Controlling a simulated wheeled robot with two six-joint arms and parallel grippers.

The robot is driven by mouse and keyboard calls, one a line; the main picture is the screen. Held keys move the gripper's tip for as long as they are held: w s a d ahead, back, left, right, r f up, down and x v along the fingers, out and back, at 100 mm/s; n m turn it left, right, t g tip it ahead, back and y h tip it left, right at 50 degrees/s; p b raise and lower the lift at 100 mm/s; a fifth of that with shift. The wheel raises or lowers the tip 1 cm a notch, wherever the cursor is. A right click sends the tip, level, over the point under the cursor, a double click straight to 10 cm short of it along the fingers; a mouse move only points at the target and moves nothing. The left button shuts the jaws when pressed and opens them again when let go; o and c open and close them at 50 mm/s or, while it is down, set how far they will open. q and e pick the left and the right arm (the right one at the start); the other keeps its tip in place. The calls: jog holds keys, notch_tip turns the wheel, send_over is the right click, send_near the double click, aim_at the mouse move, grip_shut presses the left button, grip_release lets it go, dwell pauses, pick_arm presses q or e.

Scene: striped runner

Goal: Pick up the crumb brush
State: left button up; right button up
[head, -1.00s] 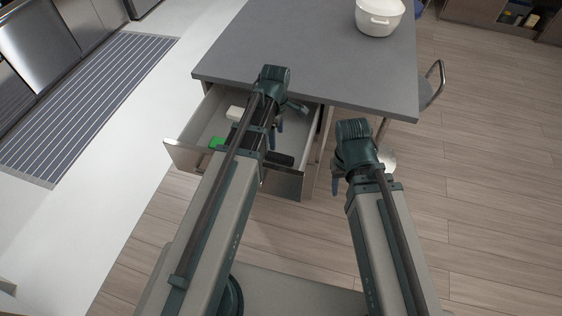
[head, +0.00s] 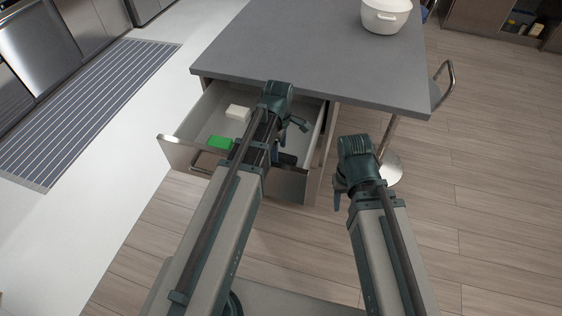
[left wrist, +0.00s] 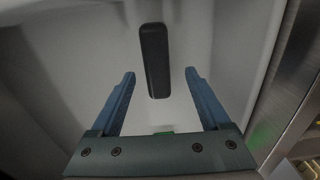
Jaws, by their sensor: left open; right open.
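A dark, rounded oblong thing, which looks like the crumb brush, lies in the open drawer (head: 180,154). In the left wrist view the crumb brush (left wrist: 154,60) lies lengthwise ahead of my left gripper (left wrist: 160,75), lined up between its two open fingers, with nothing held. In the head view the left gripper (head: 291,132) hangs over the right part of the drawer and partly hides the brush (head: 287,159). Bristles cannot be made out. My right gripper (head: 340,195) is open and empty, outside the drawer to the right.
A green block (head: 220,143) and a white block (head: 238,111) lie in the drawer's left part. The grey countertop (head: 300,50) overhangs the drawer's back and bears a white pot (head: 386,17). A chair (head: 442,88) stands at the right.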

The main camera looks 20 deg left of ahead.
aim_at(281, 155)
pick_arm(q)
jog(key=f+b, duration=0.5)
jog(key=shift+w+d+f, duration=0.1)
jog(key=shift+w+d, duration=0.1)
jog(key=shift+d, duration=0.05)
jog(key=shift+c, duration=0.2)
grip_shut()
